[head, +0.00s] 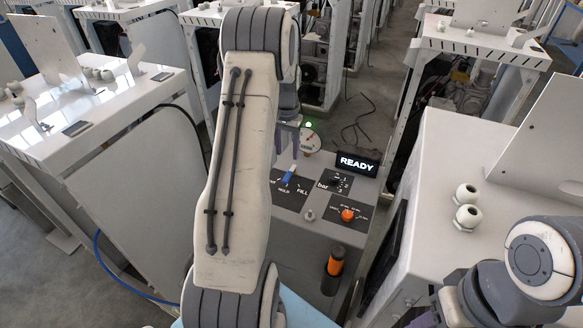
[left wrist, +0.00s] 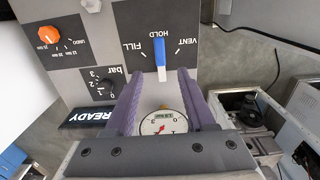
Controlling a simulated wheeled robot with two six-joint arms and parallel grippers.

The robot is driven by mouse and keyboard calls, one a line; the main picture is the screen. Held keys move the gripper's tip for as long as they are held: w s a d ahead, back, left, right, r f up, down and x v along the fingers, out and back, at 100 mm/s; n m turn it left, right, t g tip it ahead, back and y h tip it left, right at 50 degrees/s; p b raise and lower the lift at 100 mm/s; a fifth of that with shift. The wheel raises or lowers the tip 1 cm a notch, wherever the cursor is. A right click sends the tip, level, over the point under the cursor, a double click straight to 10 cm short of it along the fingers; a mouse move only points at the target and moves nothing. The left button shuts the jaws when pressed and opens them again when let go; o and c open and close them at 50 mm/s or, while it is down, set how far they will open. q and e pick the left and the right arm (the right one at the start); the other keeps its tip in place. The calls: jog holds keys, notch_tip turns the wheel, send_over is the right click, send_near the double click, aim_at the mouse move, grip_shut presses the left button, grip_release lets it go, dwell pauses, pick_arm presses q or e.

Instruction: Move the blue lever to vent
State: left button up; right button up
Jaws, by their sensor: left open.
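The blue lever (head: 289,175) sits on a dark panel of the grey console. In the left wrist view, which is upside down, the blue lever (left wrist: 160,50) points at the HOLD label, between FILL and VENT. My left gripper (left wrist: 160,75) is open, with its two purple fingertips apart, one on each side of the lever's line. I cannot tell how far the tips are from the panel. In the head view, my left arm hides most of that gripper and the VENT label. My right gripper is out of view.
A READY display (head: 357,164), a bar selector knob (head: 337,184), an orange timer knob (head: 347,214) and an orange-handled item (head: 335,262) are on the console. A round gauge (left wrist: 163,124) shows between my fingers. White machine cabinets (head: 462,165) stand close on both sides.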

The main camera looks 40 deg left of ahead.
aim_at(287, 176)
pick_arm(q)
notch_tip(287, 176, down, 9)
jog(key=shift+f+p, duration=0.15)
jog(key=shift+p, duration=0.9)
jog(key=shift+c, duration=0.3)
jog(key=shift+s, duration=0.1)
grip_shut()
dwell(0.3)
